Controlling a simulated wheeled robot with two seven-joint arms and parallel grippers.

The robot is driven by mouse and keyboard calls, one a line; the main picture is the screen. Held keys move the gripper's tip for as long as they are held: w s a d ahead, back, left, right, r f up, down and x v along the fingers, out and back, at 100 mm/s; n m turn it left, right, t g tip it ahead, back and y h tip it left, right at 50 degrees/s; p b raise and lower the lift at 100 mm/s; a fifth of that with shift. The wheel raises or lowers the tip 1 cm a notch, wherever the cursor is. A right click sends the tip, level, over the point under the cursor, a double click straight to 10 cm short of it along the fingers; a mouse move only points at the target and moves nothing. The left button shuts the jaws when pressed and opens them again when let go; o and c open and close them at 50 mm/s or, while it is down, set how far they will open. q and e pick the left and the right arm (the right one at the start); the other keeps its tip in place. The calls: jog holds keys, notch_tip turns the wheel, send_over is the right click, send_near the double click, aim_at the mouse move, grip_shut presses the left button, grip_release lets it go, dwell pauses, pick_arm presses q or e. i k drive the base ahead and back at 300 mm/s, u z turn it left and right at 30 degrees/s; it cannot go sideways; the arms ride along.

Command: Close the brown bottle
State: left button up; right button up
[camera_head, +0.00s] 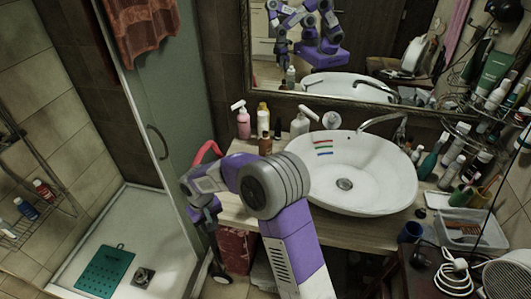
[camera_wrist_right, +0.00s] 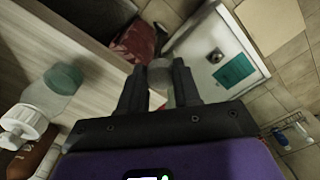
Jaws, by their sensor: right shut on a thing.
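In the head view, a small brown bottle (camera_head: 265,145) stands upright on the counter behind my right arm, left of the basin. Its top is too small to tell whether a cap is on it. My right gripper (camera_head: 206,214) is left of the bottle and lower in the picture, near the counter's left edge. In the wrist view, the right gripper (camera_wrist_right: 160,88) is shut on a pale, greyish thing (camera_wrist_right: 160,76). The fingers partly hide it, and I cannot tell what it is. A brown shape (camera_wrist_right: 24,159) shows at that view's lower left. My left gripper is not in view.
A pink pump bottle (camera_head: 242,124), a yellowish bottle (camera_head: 263,117) and a white pump bottle (camera_head: 299,125) stand close around the brown bottle. The white basin (camera_head: 362,174) is to the right. A glass shower door (camera_head: 170,100) is on the left.

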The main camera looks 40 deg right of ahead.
aim_at(264, 144)
jog(key=z, duration=1.15)
